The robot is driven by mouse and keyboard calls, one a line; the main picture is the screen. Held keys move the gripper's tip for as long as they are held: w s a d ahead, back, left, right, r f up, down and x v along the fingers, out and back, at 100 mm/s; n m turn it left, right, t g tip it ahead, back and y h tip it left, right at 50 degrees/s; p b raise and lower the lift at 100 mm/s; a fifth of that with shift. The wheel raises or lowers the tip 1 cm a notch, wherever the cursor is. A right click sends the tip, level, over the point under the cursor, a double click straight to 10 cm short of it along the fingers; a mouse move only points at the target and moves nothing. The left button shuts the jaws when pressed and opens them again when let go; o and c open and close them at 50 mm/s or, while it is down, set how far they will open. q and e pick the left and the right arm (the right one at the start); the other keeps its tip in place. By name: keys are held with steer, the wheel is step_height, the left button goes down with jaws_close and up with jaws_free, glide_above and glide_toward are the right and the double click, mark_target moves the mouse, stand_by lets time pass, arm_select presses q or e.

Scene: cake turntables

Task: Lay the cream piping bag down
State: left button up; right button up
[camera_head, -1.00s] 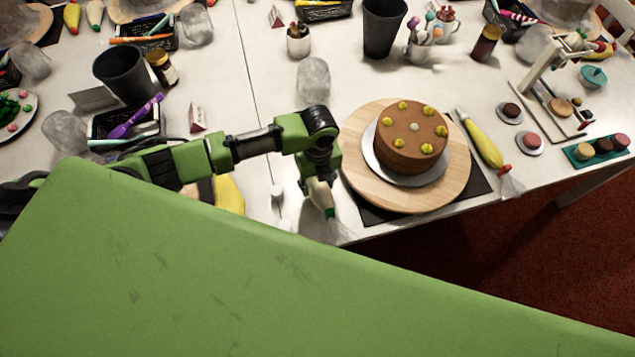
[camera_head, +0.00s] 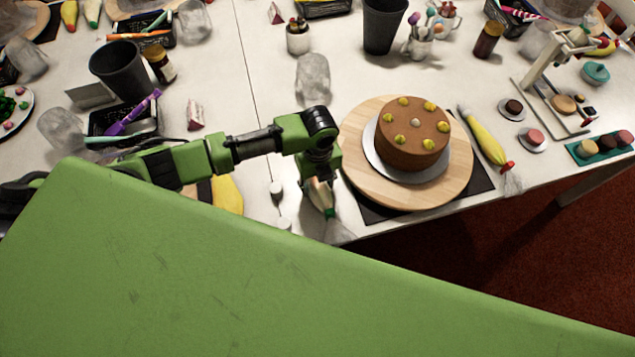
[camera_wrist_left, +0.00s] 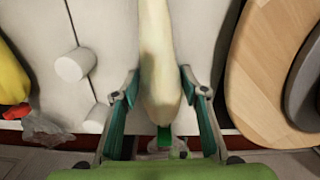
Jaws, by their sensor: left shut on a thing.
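My left gripper (camera_head: 318,188) is at the front edge of the table, just left of the cake's wooden turntable. It is shut on the cream piping bag (camera_head: 319,199), mostly hidden by the gripper in the head view. In the left wrist view the bag (camera_wrist_left: 157,70) runs lengthwise between the two fingers (camera_wrist_left: 160,100), with its green end (camera_wrist_left: 164,136) toward me. I cannot tell whether the bag touches the table. My right gripper is not in view.
The chocolate cake (camera_head: 412,133) stands on the wooden turntable (camera_head: 360,180) close to the right of the gripper. A yellow piping bag (camera_head: 487,138) lies beyond it. Small white cylinders (camera_wrist_left: 75,65) stand left of the held bag. A clear glass (camera_head: 312,78) stands behind.

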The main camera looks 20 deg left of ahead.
arm_select(q)
steer(key=o, duration=0.8)
steer(key=shift+f, duration=0.1)
step_height(320, 180, up, 12)
steer(key=shift+s, duration=0.1)
